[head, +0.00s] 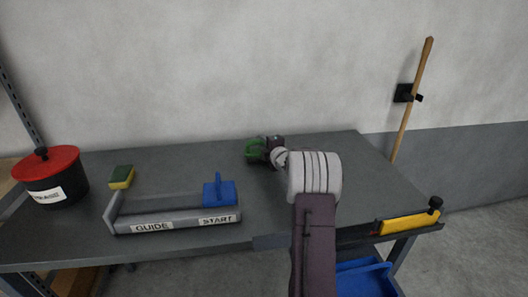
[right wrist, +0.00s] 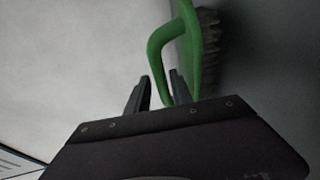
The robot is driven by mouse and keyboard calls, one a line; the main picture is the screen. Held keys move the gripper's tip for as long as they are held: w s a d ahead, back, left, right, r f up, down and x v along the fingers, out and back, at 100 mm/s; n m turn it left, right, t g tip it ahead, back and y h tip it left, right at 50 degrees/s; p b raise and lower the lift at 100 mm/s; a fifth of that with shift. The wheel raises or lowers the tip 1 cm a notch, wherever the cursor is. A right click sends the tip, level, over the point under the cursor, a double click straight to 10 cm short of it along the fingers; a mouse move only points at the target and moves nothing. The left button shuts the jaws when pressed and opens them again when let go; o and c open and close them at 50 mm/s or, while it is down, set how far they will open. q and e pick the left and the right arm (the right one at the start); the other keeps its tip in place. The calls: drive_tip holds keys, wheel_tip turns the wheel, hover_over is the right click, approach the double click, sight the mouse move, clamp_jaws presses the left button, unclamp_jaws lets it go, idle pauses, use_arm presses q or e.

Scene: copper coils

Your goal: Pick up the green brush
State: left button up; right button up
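The green brush (head: 254,149) is on the grey table near the wall, partly hidden by my right gripper. In the right wrist view, the brush (right wrist: 205,48) shows a green looped handle and dark bristles on its right side. My right gripper (head: 265,147) is at the brush. In the right wrist view, its two fingers (right wrist: 158,86) are apart, with one bar of the handle loop between them. I cannot tell whether either finger touches the handle. My left gripper is not in view.
A green and yellow sponge (head: 121,177) and a red-lidded black pot (head: 55,178) stand at left. A yellow item (head: 408,223) is at the right edge.

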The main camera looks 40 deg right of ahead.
drive_tip(key=x, duration=0.5)
drive_tip(key=shift+a+f, duration=0.1)
drive_tip(key=shift+f, duration=0.05)
clamp_jaws()
